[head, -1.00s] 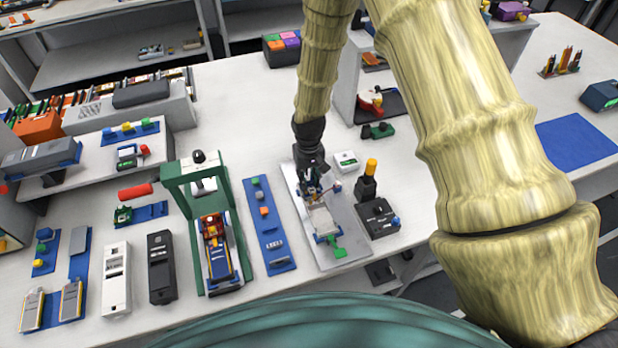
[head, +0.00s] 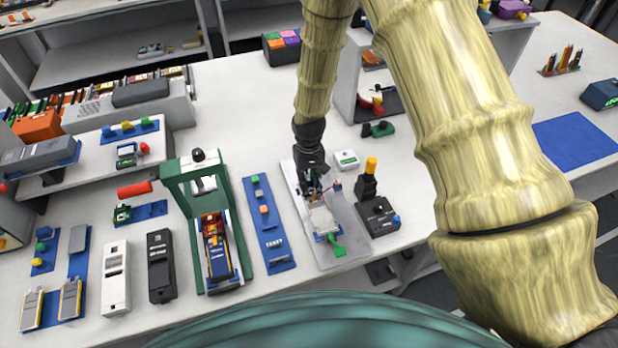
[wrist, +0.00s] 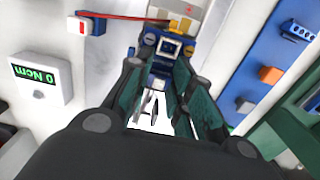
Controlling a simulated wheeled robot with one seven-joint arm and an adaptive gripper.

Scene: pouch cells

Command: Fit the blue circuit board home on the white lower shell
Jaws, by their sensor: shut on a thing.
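My gripper (wrist: 165,68) is shut on the blue circuit board (wrist: 150,42), which shows between and beyond the fingertips in the wrist view. The board carries a dark square part and yellow pieces. In the head view my gripper (head: 312,184) points down over the back end of the pale lower shell (head: 321,217). The shell lies on a grey fixture plate (head: 350,248), and part of it also shows at the top of the wrist view (wrist: 184,8). My gripper hides much of the board in the head view. I cannot tell whether board and shell touch.
A green clamp (head: 336,246) sits at the plate's front. A white meter (head: 346,160) reading 0 Ncm stands behind right, and a black unit (head: 377,217) stands right. A blue tray (head: 270,235) with small blocks and a green press frame (head: 180,200) stand left. A red-tipped piece (wrist: 85,24) is near the board.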

